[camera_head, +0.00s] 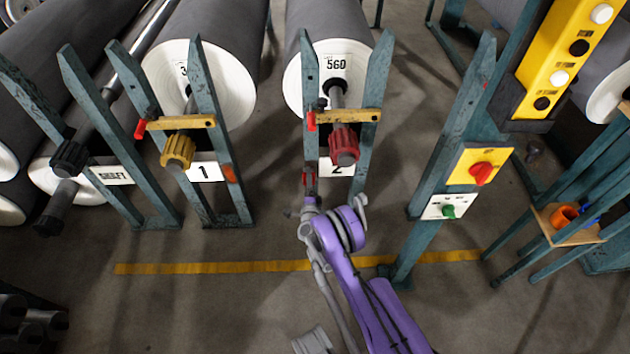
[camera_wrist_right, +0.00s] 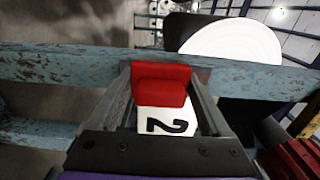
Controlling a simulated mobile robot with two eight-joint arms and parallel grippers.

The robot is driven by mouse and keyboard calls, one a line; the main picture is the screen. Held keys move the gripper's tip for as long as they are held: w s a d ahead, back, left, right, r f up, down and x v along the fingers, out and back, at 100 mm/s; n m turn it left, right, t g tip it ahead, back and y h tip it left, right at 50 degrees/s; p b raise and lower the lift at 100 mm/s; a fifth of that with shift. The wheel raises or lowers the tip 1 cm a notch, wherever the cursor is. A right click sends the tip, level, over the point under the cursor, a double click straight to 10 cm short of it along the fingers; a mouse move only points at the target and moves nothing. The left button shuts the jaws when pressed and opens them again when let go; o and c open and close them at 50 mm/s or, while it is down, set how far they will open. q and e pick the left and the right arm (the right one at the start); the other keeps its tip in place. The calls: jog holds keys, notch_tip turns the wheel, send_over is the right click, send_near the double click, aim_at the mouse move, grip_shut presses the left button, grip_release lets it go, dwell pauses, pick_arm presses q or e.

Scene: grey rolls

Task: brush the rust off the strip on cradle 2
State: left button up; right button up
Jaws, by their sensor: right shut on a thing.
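Cradle 2 (camera_head: 374,95) is a blue-green steel stand with a white "2" plate (camera_head: 328,168) below a red knob (camera_head: 343,145). My right gripper (camera_head: 310,190), on the purple arm, is in front of its left post, low down. In the right wrist view its fingers (camera_wrist_right: 165,105) are shut on a red block (camera_wrist_right: 161,84), which may be the brush; no bristles show. The white "2" plate (camera_wrist_right: 168,122) shows beyond it. I cannot tell whether the block touches the post. I cannot make out a rust strip on this cradle. My left gripper is not in view.
Cradle 1 (camera_head: 205,95), with an orange-brown patch (camera_head: 230,174) on its right post, stands left. A control post (camera_head: 465,130) and a small shelf with an orange cup (camera_head: 565,216) stand right. A yellow line (camera_head: 210,267) crosses the clear floor.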

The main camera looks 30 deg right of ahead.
aim_at(317, 167)
jog(key=shift+w+a, duration=0.2)
jog(key=shift+a, duration=0.25)
jog(key=shift+w+d+r+p, duration=0.15)
jog(key=shift+r+p, duration=0.15)
jog(key=shift+r, duration=0.6)
jog(key=shift+s+d, duration=0.6)
jog(key=shift+d, duration=0.3)
jog(key=shift+s+d, duration=0.6)
jog(key=shift+d, duration=0.3)
jog(key=shift+a+r, duration=0.15)
jog(key=shift+r, duration=0.75)
jog(key=shift+w+a+f+b, duration=0.15)
jog(key=shift+w+a, duration=0.15)
jog(key=shift+a, duration=0.15)
jog(key=shift+w+a+r+b, duration=0.15)
jog(key=shift+w+a, duration=0.1)
jog(key=shift+a, duration=0.2)
jog(key=shift+w+a, duration=0.55)
jog(key=shift+a, duration=0.25)
jog(key=shift+v, duration=3)
